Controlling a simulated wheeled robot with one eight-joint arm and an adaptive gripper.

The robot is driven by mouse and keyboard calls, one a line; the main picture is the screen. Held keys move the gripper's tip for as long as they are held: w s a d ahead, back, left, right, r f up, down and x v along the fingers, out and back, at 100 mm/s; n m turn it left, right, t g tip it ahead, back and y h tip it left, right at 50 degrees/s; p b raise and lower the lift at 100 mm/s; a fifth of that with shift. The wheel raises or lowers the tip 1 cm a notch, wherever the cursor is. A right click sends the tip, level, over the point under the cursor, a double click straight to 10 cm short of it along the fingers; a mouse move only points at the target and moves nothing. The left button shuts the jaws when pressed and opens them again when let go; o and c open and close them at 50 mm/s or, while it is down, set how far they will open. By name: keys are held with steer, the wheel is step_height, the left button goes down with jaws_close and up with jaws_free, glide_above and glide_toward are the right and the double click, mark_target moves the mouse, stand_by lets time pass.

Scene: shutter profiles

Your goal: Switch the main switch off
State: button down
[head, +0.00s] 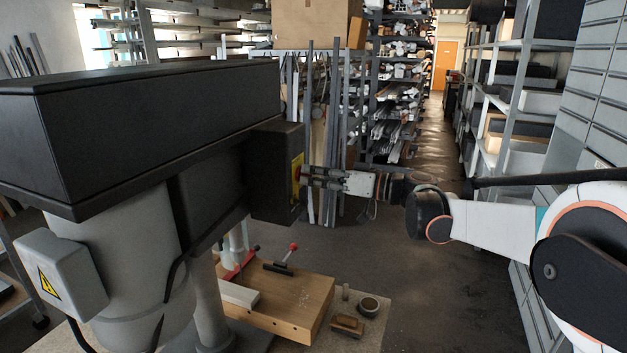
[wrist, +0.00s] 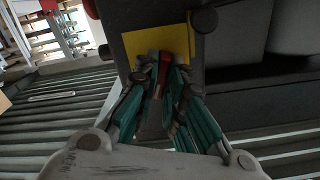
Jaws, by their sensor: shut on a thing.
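The main switch shows in the wrist view as a yellow plate (wrist: 130,43) on a dark box, with a red switch handle (wrist: 164,66) in front of it. In the head view the yellow plate (head: 296,172) is on the right face of the dark box (head: 276,178) of the large machine. My gripper (head: 305,176) reaches it from the right. In the wrist view my gripper (wrist: 166,72) has its teal fingers on both sides of the red handle and is shut on it. The fingers hide part of the handle, so its exact angle is hard to tell.
A round dark knob (wrist: 204,20) sits at the plate's right edge. Shelves (head: 520,90) line the right side. The aisle floor (head: 430,270) is clear.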

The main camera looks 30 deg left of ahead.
steer(key=shift+f+n+b, duration=0.15)
steer(key=shift+n+b, duration=0.25)
steer(key=shift+n, duration=1.8)
steer(key=c, duration=1.7)
jaws_free()
steer(key=shift+d, duration=0.15)
steer(key=d, duration=0.4)
steer(key=w+d, duration=0.1)
steer(key=d, duration=0.6)
steer(key=shift+w+d, duration=0.15)
steer(key=shift+d, duration=0.25)
